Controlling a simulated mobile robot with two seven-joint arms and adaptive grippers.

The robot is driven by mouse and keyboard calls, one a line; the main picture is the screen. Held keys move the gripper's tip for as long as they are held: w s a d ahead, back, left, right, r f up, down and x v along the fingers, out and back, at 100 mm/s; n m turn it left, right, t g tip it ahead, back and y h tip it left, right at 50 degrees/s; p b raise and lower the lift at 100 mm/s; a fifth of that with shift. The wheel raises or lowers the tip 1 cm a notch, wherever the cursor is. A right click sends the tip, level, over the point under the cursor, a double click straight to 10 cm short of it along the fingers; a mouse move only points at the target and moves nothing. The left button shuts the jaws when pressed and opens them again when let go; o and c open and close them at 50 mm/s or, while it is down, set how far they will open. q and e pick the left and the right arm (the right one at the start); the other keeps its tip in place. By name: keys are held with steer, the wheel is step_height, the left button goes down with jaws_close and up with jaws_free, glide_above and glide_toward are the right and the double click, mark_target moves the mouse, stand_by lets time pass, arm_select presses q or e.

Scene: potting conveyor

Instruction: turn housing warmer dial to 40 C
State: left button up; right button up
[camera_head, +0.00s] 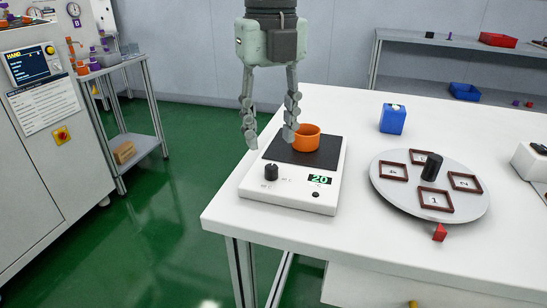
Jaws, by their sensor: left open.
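The housing warmer (309,199) is a white flat unit with a dark plate on top, standing at the near left part of the white table. Its black dial (271,172) is on the left of the front panel. The green display (319,180) reads 20. An orange round housing (306,137) sits on the dark plate. My left gripper (270,144) is open and empty, pointing down above the warmer, with its fingertips behind and above the dial, apart from it. One finger hangs in front of the orange housing's left side. My right gripper is not in view.
A grey turntable (388,196) with several brown frames and a black cylinder stands to the right. A blue block (392,119) stands behind. The table's left edge is close to the warmer.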

mark_target(272, 167)
arm_select(q)
step_height(272, 167, down, 6)
steer(key=shift+f, duration=0.1)
steer(key=shift+d, duration=0.1)
steer(key=shift+c, duration=0.5)
jaws_close()
